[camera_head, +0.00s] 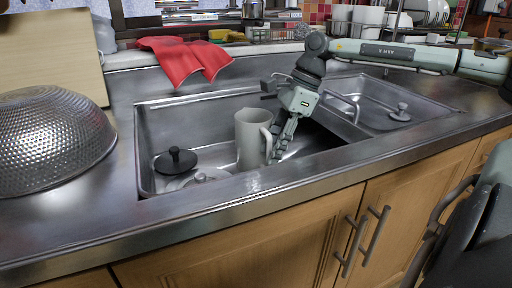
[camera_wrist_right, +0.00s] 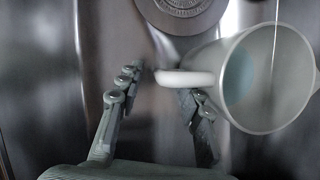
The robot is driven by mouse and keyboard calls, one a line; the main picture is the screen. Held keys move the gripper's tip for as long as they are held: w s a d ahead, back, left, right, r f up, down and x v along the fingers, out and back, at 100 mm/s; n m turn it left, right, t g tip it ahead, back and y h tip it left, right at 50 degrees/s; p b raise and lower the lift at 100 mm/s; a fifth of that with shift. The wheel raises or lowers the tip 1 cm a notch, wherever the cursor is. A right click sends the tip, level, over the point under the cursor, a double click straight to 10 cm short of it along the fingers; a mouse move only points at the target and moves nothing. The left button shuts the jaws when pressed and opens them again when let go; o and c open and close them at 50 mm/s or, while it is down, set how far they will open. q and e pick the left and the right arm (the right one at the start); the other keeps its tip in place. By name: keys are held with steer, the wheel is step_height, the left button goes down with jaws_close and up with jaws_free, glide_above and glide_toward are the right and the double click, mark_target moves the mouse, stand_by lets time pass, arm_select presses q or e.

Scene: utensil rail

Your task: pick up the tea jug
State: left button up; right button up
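The tea jug (camera_head: 250,142) is a plain pale grey pitcher standing upright in the left sink basin, its handle on the right side. In the right wrist view I look down into the jug's open mouth (camera_wrist_right: 268,80), with the pale handle (camera_wrist_right: 182,78) pointing left. My right gripper (camera_head: 277,150) reaches down into the basin just right of the jug, by the handle. In the wrist view the right gripper (camera_wrist_right: 162,88) has its fingers spread, with the handle's end reaching over the gap between them. Contact with the handle cannot be told. My left gripper is not in view.
The left basin (camera_head: 190,112) also holds a black-knobbed stopper or lid (camera_head: 175,160). A steel divider and the right basin lie right of my gripper. A steel colander (camera_head: 48,140) stands on the left counter. A red cloth (camera_head: 185,60) hangs over the back edge.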

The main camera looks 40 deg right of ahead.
steer(key=shift+x, duration=0.95)
jaws_close()
steer(key=shift+r, duration=0.15)
